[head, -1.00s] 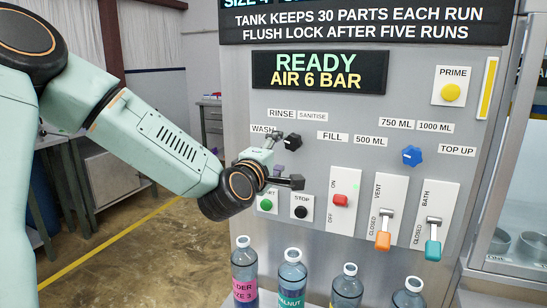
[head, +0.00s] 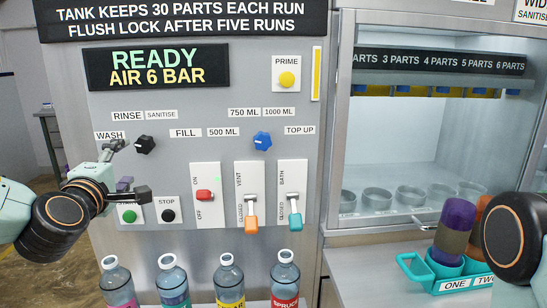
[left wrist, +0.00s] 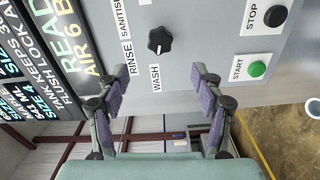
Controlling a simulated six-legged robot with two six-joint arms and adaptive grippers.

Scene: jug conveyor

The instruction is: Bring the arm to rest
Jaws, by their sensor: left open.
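My left gripper (head: 128,170) is open and empty in front of the left side of the control panel. In the left wrist view its two fingers (left wrist: 161,95) are spread, with the black selector knob (left wrist: 160,40) beyond them. That knob (head: 145,144) has its pointer toward WASH in the head view. The green START button (head: 129,216) is just below the gripper, its label partly covered. At the right edge a dark round part of my other arm (head: 512,240) shows; its fingers are not seen.
Several labelled bottles (head: 172,282) stand below the panel.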

